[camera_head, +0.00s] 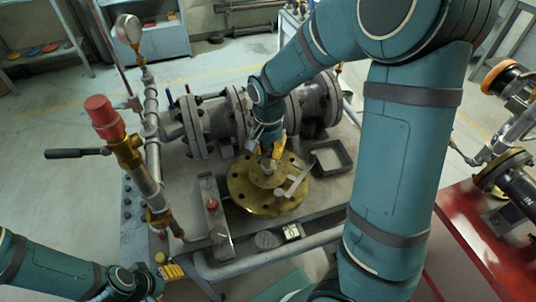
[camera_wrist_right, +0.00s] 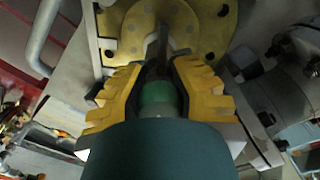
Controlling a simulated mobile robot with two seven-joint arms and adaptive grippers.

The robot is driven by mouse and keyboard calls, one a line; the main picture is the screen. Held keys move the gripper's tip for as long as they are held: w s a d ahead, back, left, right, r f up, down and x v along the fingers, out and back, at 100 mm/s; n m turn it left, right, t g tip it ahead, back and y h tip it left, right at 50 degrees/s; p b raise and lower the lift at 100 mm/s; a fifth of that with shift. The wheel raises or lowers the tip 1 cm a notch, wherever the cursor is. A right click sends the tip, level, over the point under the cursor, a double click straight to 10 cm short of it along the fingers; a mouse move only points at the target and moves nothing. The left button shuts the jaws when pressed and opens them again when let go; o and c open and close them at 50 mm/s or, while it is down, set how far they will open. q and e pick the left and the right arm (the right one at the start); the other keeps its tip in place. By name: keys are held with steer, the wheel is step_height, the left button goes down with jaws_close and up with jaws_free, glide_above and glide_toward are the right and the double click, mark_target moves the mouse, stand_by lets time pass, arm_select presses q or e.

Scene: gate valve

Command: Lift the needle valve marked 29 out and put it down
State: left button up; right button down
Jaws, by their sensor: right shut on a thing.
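My right gripper (camera_head: 268,150) reaches down over a round brass flange (camera_head: 240,190) on the bench. Its yellow fingers show in the right wrist view (camera_wrist_right: 160,72), shut on a slim grey-brown metal part, which I take for the needle valve (camera_wrist_right: 163,45). In the head view, the needle valve (camera_head: 268,164) shows as a small pale piece under the fingertips, above the flange's middle. The fingers hide most of it, and no number 29 is legible. I cannot tell whether it touches the flange. My left gripper (camera_head: 172,270) is low at the left, far from the valve; its jaws are unclear.
A dark open tray (camera_head: 330,158) stands right of the flange. A pale metal tool-like piece (camera_head: 293,184) lies across the flange. Grey flanged pipework (camera_head: 225,115) runs behind. A tall pipe with a red-capped valve (camera_head: 108,120) stands at left. A small white block (camera_head: 292,231) sits in front.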

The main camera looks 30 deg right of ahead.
step_height(320, 180, up, 8)
steer(key=shift+f+p, duration=0.25)
steer(key=shift+p, duration=0.55)
steer(key=shift+r+p, duration=1.85)
steer(key=shift+r, duration=0.25)
